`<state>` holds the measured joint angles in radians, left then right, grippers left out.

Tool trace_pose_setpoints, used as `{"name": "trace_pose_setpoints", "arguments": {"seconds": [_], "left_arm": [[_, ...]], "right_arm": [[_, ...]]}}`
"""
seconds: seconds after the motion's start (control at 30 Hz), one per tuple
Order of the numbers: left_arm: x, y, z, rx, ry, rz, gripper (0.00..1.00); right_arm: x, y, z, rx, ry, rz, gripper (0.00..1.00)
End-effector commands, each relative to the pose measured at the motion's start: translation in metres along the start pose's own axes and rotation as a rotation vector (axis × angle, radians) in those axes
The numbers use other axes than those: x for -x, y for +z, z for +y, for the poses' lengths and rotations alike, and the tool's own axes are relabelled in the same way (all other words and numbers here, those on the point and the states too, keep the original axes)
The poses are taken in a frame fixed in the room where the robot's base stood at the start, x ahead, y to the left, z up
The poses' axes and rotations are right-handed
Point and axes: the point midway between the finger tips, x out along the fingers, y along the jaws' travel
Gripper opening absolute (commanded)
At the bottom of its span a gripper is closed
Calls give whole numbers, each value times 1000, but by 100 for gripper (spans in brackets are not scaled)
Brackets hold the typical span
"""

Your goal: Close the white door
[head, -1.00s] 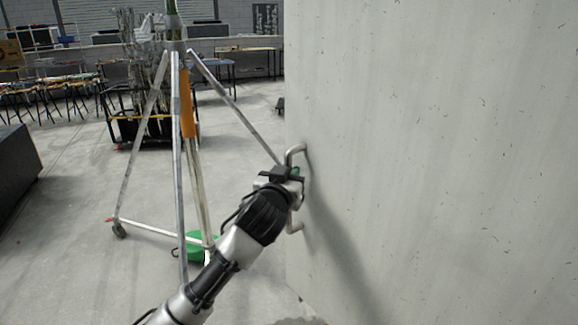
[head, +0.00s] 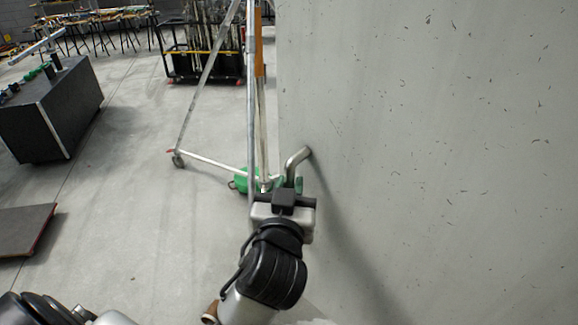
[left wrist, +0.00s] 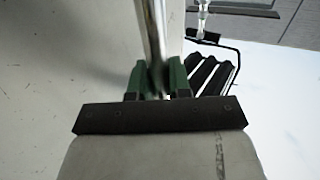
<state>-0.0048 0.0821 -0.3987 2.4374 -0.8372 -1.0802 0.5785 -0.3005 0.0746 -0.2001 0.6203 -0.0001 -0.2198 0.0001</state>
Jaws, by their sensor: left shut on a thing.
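The white door (head: 430,140) fills the right side of the head view, its vertical edge left of the handle. A bent metal door handle (head: 297,160) stands out from the door near that edge. My left gripper (head: 292,188) is at the handle, shut on it, and hides its lower part. In the left wrist view, the green fingertips (left wrist: 157,78) close on the shiny handle bar (left wrist: 152,25), with the door surface (left wrist: 60,60) at the left. My right gripper is not in view.
A wheeled metal tripod stand (head: 250,90) with a green base part stands just left of the door edge. A dark cabinet (head: 50,110) is further left, and a loaded cart (head: 200,60) is behind. The concrete floor between cabinet and stand is clear.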

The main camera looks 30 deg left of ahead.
Motion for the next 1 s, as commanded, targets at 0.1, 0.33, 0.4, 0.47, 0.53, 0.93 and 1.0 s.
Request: {"name": "trace_pose_setpoints", "arguments": {"seconds": [0.1, 0.33, 0.4, 0.47, 0.53, 0.93, 1.0], "left_arm": [[7, -2, 0, 1, -6, 5, 0], [10, -1, 1, -1, -8, 6, 0], [10, -1, 1, -1, -7, 7, 0], [10, -1, 1, -1, -7, 7, 0], [10, -1, 1, -1, -7, 7, 0], [10, 0, 1, -1, -5, 3, 43], [10, 0, 1, -1, -5, 3, 43]], "right_arm": [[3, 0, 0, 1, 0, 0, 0], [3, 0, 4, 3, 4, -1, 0], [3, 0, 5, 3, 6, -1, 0], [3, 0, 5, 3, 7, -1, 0], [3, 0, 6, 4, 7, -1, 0], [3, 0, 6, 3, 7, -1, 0], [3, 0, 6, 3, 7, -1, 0]]}}
